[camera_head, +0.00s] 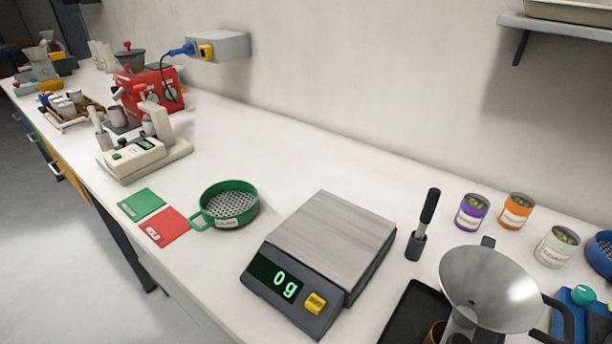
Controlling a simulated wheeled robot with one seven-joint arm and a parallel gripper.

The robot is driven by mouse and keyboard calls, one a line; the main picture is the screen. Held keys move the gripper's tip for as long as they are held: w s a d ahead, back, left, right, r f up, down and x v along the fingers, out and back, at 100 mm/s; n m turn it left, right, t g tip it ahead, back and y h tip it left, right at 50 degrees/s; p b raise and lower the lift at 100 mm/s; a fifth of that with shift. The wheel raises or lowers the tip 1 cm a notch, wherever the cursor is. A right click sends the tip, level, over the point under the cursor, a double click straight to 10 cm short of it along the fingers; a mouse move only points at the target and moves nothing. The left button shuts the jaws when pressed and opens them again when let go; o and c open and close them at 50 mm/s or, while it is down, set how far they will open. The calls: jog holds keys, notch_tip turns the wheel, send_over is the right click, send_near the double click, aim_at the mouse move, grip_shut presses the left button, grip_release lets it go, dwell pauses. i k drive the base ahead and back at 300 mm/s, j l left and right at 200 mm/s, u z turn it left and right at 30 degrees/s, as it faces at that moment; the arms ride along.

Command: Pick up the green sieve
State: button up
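The green sieve (243,218) is a round green ring with a grey mesh bottom and a green loop handle (198,221) at its left. It sits on the white counter, left of the grey scale. A pale label shows on its front wall, too small to read. The handle lies beside the red card, close to its right edge. My gripper does not show in the head view.
The scale (335,235) reads 0 g. A green card (141,204) and a red card (165,226) lie left of the sieve. A cream device (138,159) and red machine (149,91) stand farther back. Counter (245,150) behind the sieve is clear. A metal funnel (490,282) stands at right.

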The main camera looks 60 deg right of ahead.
aim_at(228, 204)
jog(key=z, duration=1.3)
jog(key=k+j+z, duration=0.5)
jog(key=k+j, duration=0.45)
jog(key=j, duration=0.15)
